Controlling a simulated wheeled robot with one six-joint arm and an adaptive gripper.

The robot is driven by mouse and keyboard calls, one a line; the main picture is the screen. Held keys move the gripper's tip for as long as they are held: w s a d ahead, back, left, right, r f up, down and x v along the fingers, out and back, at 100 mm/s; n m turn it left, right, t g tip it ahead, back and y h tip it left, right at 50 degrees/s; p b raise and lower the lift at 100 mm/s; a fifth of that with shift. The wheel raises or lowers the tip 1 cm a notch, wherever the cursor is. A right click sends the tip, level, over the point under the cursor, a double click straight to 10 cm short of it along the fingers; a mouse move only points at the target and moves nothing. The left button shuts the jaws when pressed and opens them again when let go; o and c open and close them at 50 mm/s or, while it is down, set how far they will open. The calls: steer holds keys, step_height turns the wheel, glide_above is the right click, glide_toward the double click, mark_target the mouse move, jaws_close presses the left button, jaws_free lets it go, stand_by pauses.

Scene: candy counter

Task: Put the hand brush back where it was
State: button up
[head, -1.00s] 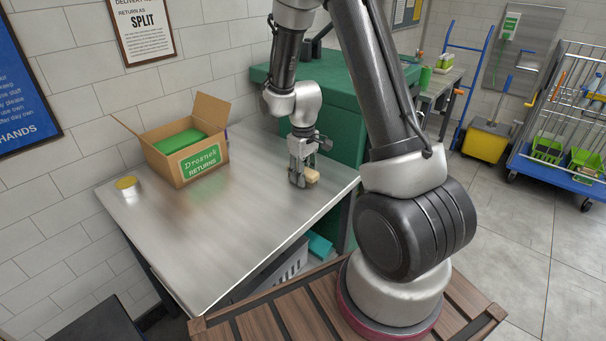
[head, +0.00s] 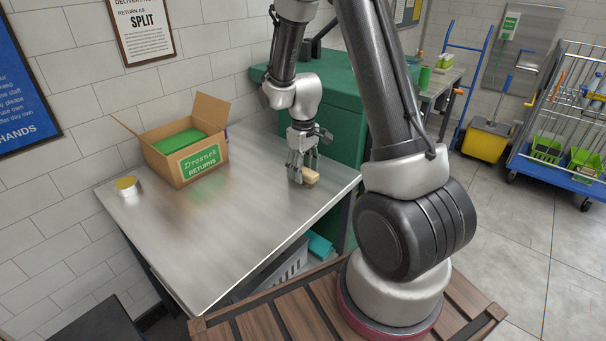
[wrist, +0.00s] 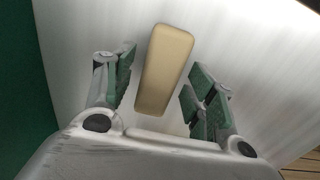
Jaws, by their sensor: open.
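The hand brush (head: 311,177) shows as a pale tan block with rounded edges on the metal table, near its right edge. No bristles are visible. My gripper (head: 298,173) is low over the table beside it in the head view, pointing down. In the wrist view the brush (wrist: 163,70) lies between the spread green-padded fingers, with a gap on each side. Its near end is close to the palm and its far end reaches past the fingertips. My gripper is open and holds nothing.
An open cardboard returns box (head: 207,166) with green contents and a small yellow-topped tin (head: 128,186) stand on the left of the metal table (head: 215,235). A green cabinet (head: 345,120) stands close behind my gripper. The table's middle and front are clear.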

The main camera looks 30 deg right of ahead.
mark_target(304, 170)
steer(key=s+r+m+t, duration=0.1)
steer(key=s+r, duration=0.2)
steer(key=r, duration=0.7)
steer(key=s+r, duration=0.3)
steer(key=r, duration=0.6)
steer(key=s+r+m+t, duration=0.1)
steer(key=s+r, duration=0.3)
steer(key=s, duration=0.5)
steer(key=s+r+m+t, duration=0.2)
steer(key=s+r, duration=0.2)
steer(key=s, duration=0.4)
steer(key=shift+s+d, duration=0.35)
steer(key=shift+d, duration=0.05)
